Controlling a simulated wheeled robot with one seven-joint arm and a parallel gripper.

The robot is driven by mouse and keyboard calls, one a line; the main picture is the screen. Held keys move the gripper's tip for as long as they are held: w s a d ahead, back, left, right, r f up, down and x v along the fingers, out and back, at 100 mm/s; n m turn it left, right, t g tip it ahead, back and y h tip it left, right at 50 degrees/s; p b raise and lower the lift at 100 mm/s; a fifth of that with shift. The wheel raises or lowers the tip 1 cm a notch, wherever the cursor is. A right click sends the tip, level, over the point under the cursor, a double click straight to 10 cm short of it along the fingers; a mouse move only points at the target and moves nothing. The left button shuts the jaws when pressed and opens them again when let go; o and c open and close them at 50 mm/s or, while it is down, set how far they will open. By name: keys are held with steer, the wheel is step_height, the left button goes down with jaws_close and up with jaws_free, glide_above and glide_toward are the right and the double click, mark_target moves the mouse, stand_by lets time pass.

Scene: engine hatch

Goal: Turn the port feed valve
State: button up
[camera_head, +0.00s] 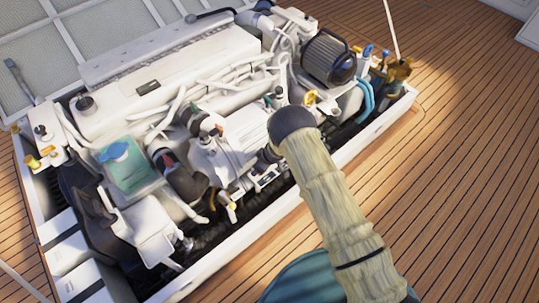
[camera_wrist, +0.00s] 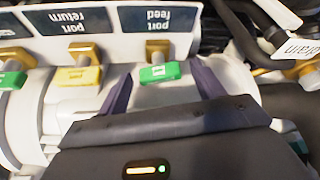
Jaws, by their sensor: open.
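The port feed valve shows in the wrist view as a green lever handle (camera_wrist: 160,72) on a brass stem, below an upside-down label plate reading "port feed" (camera_wrist: 158,32). My gripper (camera_wrist: 163,80) is open, with one dark finger on each side of the green handle. The handle lies between the fingers; I cannot tell whether either touches it. In the head view my arm reaches down to the near side of the engine, and its end hides the valve there.
Left of it in the wrist view is the port return valve with a yellow handle (camera_wrist: 79,75), and another green handle (camera_wrist: 12,79) at the edge. A "drain" tag (camera_wrist: 298,47) hangs at right. The white engine (camera_head: 170,65) fills the hatch; wooden deck (camera_head: 455,130) is clear at right.

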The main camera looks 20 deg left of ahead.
steer(key=p+v, duration=0.5)
steer(key=v, duration=1.1)
